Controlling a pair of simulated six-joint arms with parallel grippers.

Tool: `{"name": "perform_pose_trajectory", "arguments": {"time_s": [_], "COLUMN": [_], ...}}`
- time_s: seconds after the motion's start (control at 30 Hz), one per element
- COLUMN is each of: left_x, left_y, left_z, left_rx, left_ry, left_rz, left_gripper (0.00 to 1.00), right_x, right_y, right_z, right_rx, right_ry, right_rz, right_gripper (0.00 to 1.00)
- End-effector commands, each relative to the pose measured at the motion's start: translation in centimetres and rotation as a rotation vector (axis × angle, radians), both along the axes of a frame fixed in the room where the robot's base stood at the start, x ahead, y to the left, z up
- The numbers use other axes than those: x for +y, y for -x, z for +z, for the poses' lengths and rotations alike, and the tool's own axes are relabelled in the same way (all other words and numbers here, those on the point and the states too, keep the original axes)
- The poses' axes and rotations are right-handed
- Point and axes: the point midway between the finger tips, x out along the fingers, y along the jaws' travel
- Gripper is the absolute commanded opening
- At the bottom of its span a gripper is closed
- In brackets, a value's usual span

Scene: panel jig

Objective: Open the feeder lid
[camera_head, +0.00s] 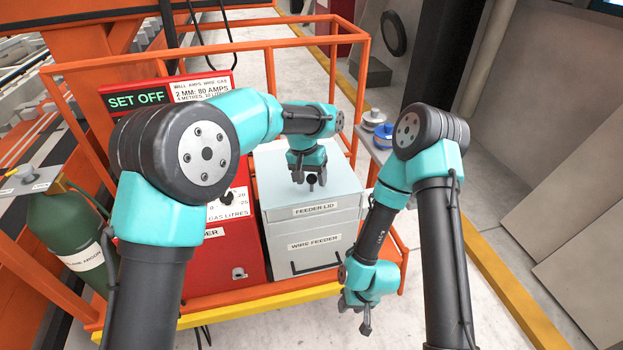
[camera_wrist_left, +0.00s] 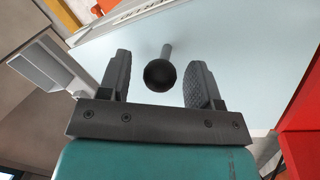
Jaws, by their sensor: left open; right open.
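The wire feeder (camera_head: 318,243) is a light grey box with a pale flat lid (camera_head: 335,192) labelled "FEEDER LID" at its front edge. The lid is shut. A black ball knob (camera_head: 312,179) stands on it; in the left wrist view the knob (camera_wrist_left: 160,75) sits on a short stem between the fingers. My left gripper (camera_head: 309,178) is open above the lid, its fingers (camera_wrist_left: 160,85) either side of the knob with gaps showing. Whether it touches the lid is hard to tell. My right gripper (camera_head: 357,312) is open and empty, low in front of the feeder's right side.
A red welder cabinet (camera_head: 235,245) stands directly left of the feeder. Orange rails (camera_head: 362,60) frame the cart, with a yellow front edge (camera_head: 262,305). A green gas bottle (camera_head: 68,225) is at left. Spools (camera_head: 379,128) sit on a shelf at right.

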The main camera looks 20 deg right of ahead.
Motion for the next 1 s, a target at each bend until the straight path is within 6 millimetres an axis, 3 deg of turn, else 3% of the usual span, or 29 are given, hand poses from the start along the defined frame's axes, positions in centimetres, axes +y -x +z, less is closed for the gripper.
{"name": "perform_pose_trajectory", "arguments": {"time_s": [0.37, 0.9, 1.0], "left_x": [-0.06, -0.07, -0.07], "left_y": [0.08, 0.07, 0.07], "left_z": [-0.51, -0.49, -0.49], "left_rx": [0.001, 0.001, 0.000], "left_ry": [-0.001, -0.001, 0.000], "left_rz": [0.000, 0.000, 0.000], "left_gripper": [0.57, 0.06, 0.00], "right_x": [0.00, 0.00, 0.00], "right_y": [0.00, 0.00, 0.00], "right_z": [0.00, 0.00, 0.00], "right_rx": [0.000, 0.000, 0.000], "right_ry": [0.000, 0.000, 0.000], "right_rz": [0.000, 0.000, 0.000], "right_gripper": [0.43, 0.43, 0.43]}}
